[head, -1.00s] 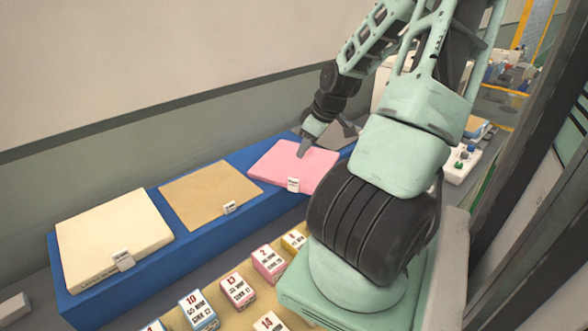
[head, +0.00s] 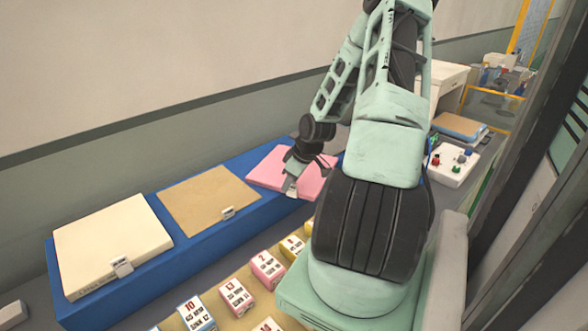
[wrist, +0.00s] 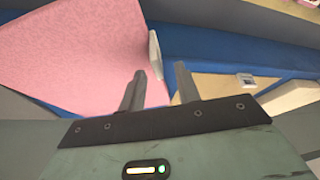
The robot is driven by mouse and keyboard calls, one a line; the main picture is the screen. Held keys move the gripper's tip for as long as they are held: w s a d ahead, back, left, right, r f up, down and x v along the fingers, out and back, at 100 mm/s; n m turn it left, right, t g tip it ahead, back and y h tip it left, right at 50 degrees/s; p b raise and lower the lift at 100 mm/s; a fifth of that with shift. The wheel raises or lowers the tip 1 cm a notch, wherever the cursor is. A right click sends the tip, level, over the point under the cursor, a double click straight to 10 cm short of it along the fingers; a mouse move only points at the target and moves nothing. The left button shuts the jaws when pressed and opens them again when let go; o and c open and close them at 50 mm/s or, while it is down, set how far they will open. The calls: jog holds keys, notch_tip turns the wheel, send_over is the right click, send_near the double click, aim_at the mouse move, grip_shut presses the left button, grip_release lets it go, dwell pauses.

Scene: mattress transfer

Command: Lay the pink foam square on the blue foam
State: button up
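The pink foam square (head: 268,171) lies flat on the long blue bench (head: 180,254), at its far right end. A small white tag is on its front edge; the square also fills the upper left of the wrist view (wrist: 70,50). My gripper (head: 292,187) is at the square's front edge by the tag. In the wrist view my gripper (wrist: 160,70) has its fingers apart, with the tag (wrist: 155,54) just beyond the gap and nothing clearly held. I cannot pick out a separate blue foam with certainty; a tan-topped piece with a blue lower layer (head: 458,127) lies at the back right.
A tan square (head: 210,198) and a cream square (head: 110,243) lie on the bench to the left. Several numbered boxes (head: 235,297) stand in front of the bench. A white tray with coloured knobs (head: 452,164) stands at right. A wall runs behind the bench.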

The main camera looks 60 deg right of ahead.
jog(key=shift+w+f, duration=0.15)
jog(key=shift+f, duration=0.2)
grip_shut()
jog(key=shift+r, duration=0.1)
